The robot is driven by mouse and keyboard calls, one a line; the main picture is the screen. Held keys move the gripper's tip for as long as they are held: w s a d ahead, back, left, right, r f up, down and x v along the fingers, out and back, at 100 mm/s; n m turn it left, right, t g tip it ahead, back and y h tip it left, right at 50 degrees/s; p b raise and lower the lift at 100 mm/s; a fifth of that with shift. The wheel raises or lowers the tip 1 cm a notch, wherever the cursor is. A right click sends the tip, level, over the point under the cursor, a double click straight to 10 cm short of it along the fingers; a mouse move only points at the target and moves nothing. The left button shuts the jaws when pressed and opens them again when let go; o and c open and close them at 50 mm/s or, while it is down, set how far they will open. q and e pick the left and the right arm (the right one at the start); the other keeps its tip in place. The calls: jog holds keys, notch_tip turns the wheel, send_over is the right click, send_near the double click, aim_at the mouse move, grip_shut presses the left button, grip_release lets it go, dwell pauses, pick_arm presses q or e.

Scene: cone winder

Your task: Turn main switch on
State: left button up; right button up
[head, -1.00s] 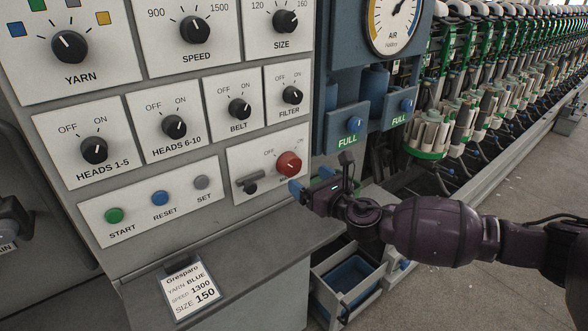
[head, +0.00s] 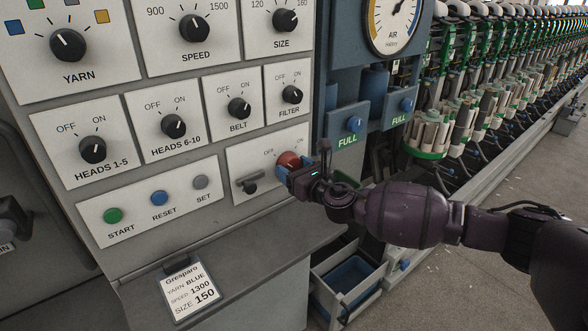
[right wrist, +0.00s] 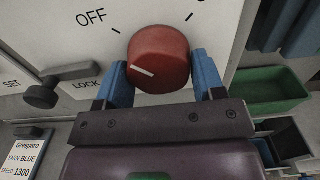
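The main switch is a red round knob (head: 289,159) on a white plate at the lower right of the panel. It also shows in the right wrist view (right wrist: 158,60), where its white pointer line points left, below the OFF tick. My right gripper (head: 287,168) is at the knob. In the right wrist view its blue fingers (right wrist: 163,78) stand on either side of the knob, apart from each other, with a small gap at the right finger. The gripper hides part of the plate and its label. My left gripper is not in view.
A black lock lever (head: 250,184) sits left of the knob, marked LOCK in the right wrist view. Other knobs and the START button (head: 113,215) are above and left. A grey ledge (head: 225,255) juts out below. A blue bin (head: 348,275) stands lower right.

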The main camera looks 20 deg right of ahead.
jog(key=c, duration=0.4)
jog(key=shift+m, duration=0.4)
jog(key=m, duration=0.3)
jog(key=shift+m+p, duration=0.3)
jog(key=shift+p, duration=0.1)
jog(key=m, duration=0.3)
jog(key=shift+a+m+p, duration=0.1)
jog(key=shift+m+p, duration=0.3)
jog(key=m+p, duration=0.1)
jog(key=m, duration=0.4)
jog(key=shift+s+r+p, duration=0.1)
jog(key=shift+r+p, duration=0.05)
jog(key=shift+p, duration=0.2)
jog(key=m+p, duration=0.1)
jog(key=m, duration=0.2)
jog(key=shift+m, duration=0.9)
jog(key=shift+p, duration=0.3)
